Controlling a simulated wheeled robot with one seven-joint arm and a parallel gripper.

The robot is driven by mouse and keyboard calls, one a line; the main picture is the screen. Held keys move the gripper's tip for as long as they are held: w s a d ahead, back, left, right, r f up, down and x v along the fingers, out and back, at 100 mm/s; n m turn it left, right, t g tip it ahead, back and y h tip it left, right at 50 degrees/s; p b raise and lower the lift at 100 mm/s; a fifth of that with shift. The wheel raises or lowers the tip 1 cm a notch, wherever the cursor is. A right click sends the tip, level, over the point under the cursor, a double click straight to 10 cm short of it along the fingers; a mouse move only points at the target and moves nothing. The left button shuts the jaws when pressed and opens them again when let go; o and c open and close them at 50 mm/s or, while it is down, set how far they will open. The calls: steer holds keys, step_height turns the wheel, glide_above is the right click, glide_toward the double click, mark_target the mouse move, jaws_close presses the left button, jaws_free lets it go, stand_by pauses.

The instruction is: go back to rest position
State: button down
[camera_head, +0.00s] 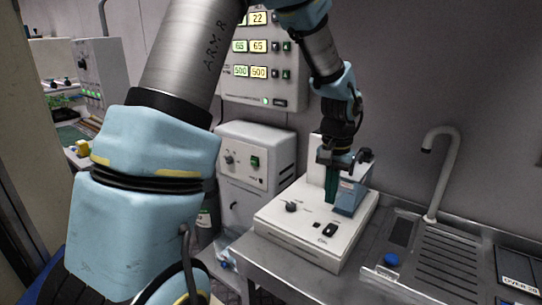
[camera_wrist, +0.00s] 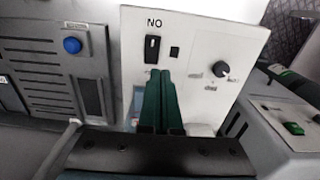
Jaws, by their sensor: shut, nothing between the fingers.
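My gripper (camera_head: 331,188) is above the white device with a knob and switches (camera_head: 306,231) on the steel counter. Its green fingers are together and nothing shows between them. In the wrist view my gripper (camera_wrist: 161,78) points toward the same device (camera_wrist: 196,28), below its black switch. A blue-grey block (camera_head: 349,197) stands on the device close beside the fingers; I cannot tell whether they touch.
A sink with a curved tap (camera_head: 439,170) and a blue knob (camera_head: 391,259) lies to the right. A white control box (camera_head: 256,170) stands behind, below a wall panel with lit displays (camera_head: 262,60). The counter's front right is mostly clear.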

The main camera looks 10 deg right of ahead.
steer(key=s+a+r+n, duration=0.1)
steer(key=s+a+n, duration=0.1)
steer(key=a, duration=1.2)
steer(key=s+a+r+n+t, duration=0.1)
steer(key=a+n, duration=0.4)
steer(key=a, duration=0.9)
steer(key=shift+s+a+r+t, duration=0.35)
steer(key=shift+s+r, duration=0.15)
steer(key=shift+s, duration=0.25)
